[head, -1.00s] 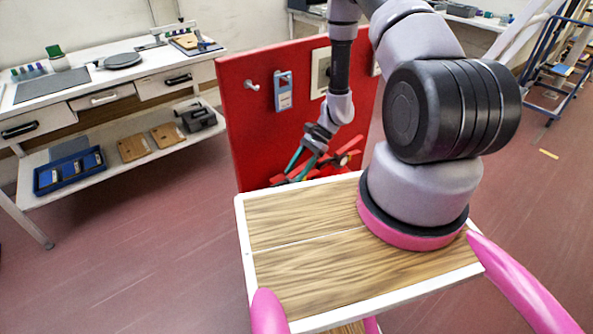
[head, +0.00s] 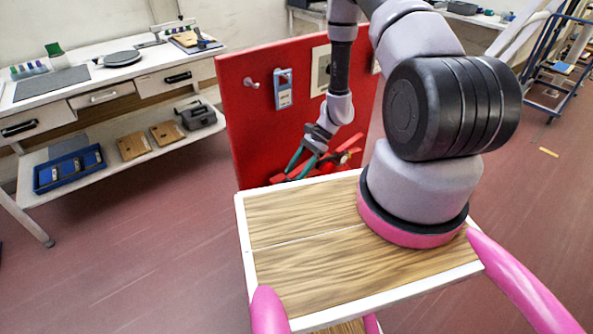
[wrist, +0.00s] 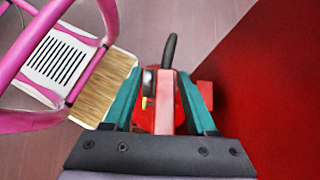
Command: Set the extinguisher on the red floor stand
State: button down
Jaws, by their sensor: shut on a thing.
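My gripper (head: 300,165) has teal fingers and hangs in front of the red panel, just beyond the wooden deck's far edge. In the wrist view my gripper (wrist: 159,78) is shut on the extinguisher (wrist: 167,100), whose red lever lies between the fingers. A black curved hose or handle rises behind the lever. In the head view only red upper parts of the extinguisher (head: 345,157) show beside the fingers; its body is hidden low down. I cannot make out the red floor stand separately from the other red parts.
The red panel (head: 250,130) stands upright close behind my gripper, with a hook and a blue tag (head: 283,90) on it. A white workbench (head: 70,100) with a lower shelf is at the left. The reddish floor between is clear. A blue trolley (head: 550,75) is far right.

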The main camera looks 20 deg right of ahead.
jog(key=shift+c, duration=0.6)
grip_release()
